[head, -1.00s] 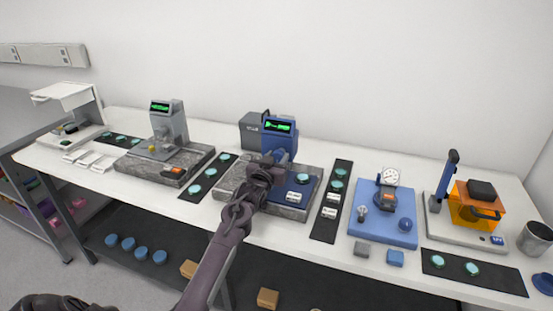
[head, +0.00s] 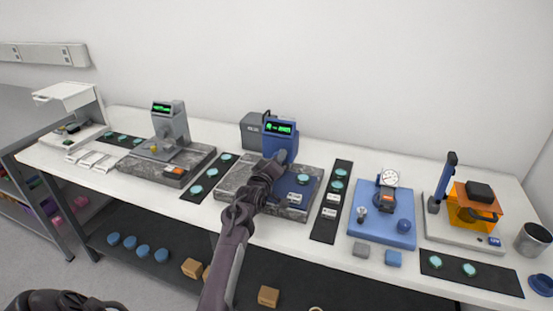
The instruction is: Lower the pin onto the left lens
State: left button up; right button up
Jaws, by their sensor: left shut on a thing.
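My left gripper (head: 279,159) is at the front of the blue instrument (head: 280,138) with a lit green display, in the middle of the table. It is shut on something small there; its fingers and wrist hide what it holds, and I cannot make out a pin. A teal lens (head: 303,178) lies on the blue plate of this instrument, to the right of the gripper and apart from it. Any lens left of it on that plate is hidden by my arm.
A grey instrument (head: 168,122) stands to the left. Dark strips with teal discs (head: 211,173) (head: 340,172) flank the blue instrument. A dial gauge on a blue base (head: 377,234) and an orange-shielded device (head: 465,212) stand to the right. The front table edge is close.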

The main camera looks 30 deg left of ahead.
pick_arm(q)
jog(key=n, duration=0.3)
jog(key=n+p, duration=0.1)
jog(key=n, duration=0.3)
jog(key=n+p, duration=0.1)
jog(key=n, duration=0.3)
jog(key=shift+f, duration=0.25)
dwell(0.4)
jog(key=o, duration=1)
jog(key=shift+a, duration=0.1)
